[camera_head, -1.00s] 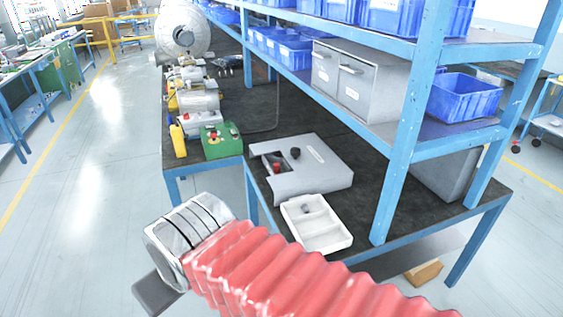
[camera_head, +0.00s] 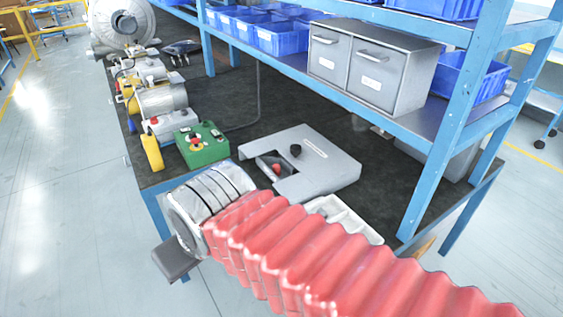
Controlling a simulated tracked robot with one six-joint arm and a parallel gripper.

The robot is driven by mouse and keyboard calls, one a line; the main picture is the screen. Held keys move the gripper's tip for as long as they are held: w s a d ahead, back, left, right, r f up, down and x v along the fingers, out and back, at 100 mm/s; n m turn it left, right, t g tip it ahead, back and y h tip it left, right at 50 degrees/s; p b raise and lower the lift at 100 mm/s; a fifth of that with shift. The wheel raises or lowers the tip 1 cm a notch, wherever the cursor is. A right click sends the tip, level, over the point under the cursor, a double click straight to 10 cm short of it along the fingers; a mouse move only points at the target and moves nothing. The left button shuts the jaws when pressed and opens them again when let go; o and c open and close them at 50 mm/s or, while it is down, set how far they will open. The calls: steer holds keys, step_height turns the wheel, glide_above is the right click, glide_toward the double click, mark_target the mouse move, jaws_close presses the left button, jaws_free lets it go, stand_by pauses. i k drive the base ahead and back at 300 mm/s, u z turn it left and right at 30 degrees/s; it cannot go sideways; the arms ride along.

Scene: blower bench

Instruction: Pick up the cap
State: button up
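No part is plainly marked as the cap. A small black round piece (camera_head: 296,150) stands on top of the flat grey box (camera_head: 325,172) on the bench, and a small red piece (camera_head: 276,168) sits in the box's dark recess. Either could be the cap; I cannot tell which. My red-sleeved arm crosses the front of the view. A dark grey block at its end, seemingly part of my gripper (camera_head: 176,262), shows left of the bench's front edge, apart from both pieces. The fingers' opening is hidden.
A white tray (camera_head: 372,232) lies in front of the grey box, mostly hidden by my arm. A green control box (camera_head: 203,150) and motor parts (camera_head: 160,95) stand at left. A blue shelf post (camera_head: 452,130) rises at right. Dark bench top (camera_head: 235,85) is bare behind the box.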

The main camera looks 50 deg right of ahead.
mark_target(276, 168)
steer(key=z, duration=0.25)
steer(key=i, duration=0.65)
steer(key=z, duration=0.55)
steer(key=i, duration=0.9)
steer(key=z, duration=0.35)
